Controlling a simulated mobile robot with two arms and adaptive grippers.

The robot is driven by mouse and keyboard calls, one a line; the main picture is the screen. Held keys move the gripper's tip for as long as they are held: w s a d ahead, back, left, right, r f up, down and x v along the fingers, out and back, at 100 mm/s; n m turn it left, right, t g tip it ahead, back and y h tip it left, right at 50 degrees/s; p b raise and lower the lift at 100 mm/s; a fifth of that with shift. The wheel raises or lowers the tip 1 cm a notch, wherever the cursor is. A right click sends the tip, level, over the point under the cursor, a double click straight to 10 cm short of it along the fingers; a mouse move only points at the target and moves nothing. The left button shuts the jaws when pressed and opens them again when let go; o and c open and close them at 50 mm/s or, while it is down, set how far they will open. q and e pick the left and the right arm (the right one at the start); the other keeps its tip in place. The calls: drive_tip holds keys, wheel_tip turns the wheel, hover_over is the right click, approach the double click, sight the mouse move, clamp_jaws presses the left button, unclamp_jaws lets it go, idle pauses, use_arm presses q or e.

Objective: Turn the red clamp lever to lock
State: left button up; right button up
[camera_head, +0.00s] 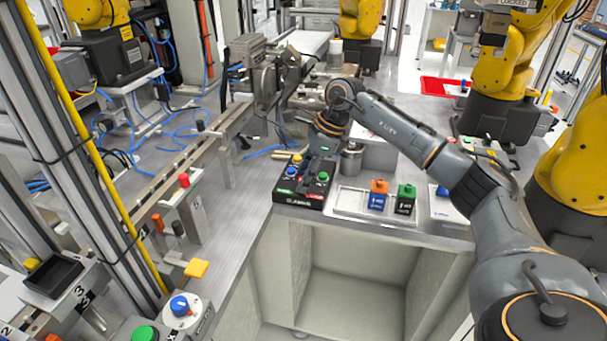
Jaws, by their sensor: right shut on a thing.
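My right arm reaches in from the lower right, and its wrist bends down over the workbench. A small upright red handle (184,180) stands on a fixture along the left rail, well away from this gripper. An orange-red handle (157,223) is a little lower left of it. I cannot tell whether either one is the clamp lever. My left gripper is not in view.
The black button box (299,199) with coloured buttons is close in front of the gripper. A white tray (349,202) holds orange-topped and green-topped blocks (377,195) (405,199). A metal cylinder (351,160) stands beside the gripper. Grey machinery (268,75) rises behind left.

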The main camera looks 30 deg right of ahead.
drive_tip(key=n+g, duration=0.1)
drive_tip(key=n, duration=0.3)
drive_tip(key=shift+w+d+n+g+y, duration=0.1)
drive_tip(key=shift+w+n+g+y, duration=0.05)
drive_tip(key=shift+n+g+y, duration=0.2)
drive_tip(key=shift+n, duration=0.25)
drive_tip(key=o, duration=1.1)
drive_tip(key=shift+o, duration=0.2)
drive_tip(key=shift+d+r, duration=0.1)
drive_tip(key=shift+r, duration=0.15)
drive_tip(key=v, duration=1.1)
drive_tip(key=shift+r, duration=0.25)
drive_tip(key=shift+f, duration=0.1)
